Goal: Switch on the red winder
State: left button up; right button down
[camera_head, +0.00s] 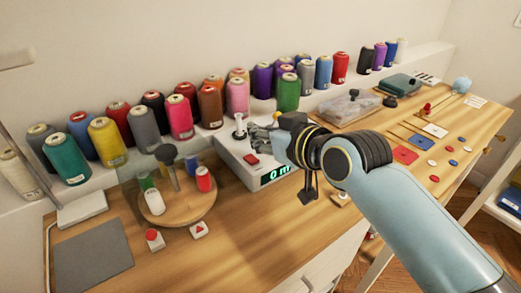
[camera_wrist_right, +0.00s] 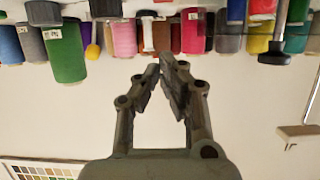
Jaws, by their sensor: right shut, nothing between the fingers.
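A white machine (camera_head: 232,153) with a green-lit display and a small red switch (camera_head: 250,159) stands at the middle of the table. A white box with a round red button (camera_head: 152,238) and a white box with a red triangle (camera_head: 199,229) sit at the front left. I cannot tell which of these belongs to the red winder. My right gripper (camera_head: 262,125) is above the machine's back part, pointing left, shut and empty. In the right wrist view its fingertips (camera_wrist_right: 166,65) nearly meet. The left gripper is not in view.
Several thread cones (camera_head: 145,130) line the back ledge. A round wooden stand (camera_head: 180,208) with small spools is left of the machine. A grey mat (camera_head: 92,255) lies at the left. The front middle table is clear. Cards and buttons lie at the right.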

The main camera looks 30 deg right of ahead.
aim_at(261, 167)
jog(key=shift+f, duration=2.15)
jog(key=shift+s+f+b, duration=0.2)
jog(key=shift+f+b, duration=0.2)
jog(key=shift+f, duration=0.2)
jog(key=shift+r, duration=0.15)
jog(key=shift+r+p, duration=0.85)
jog(key=shift+p, duration=0.1)
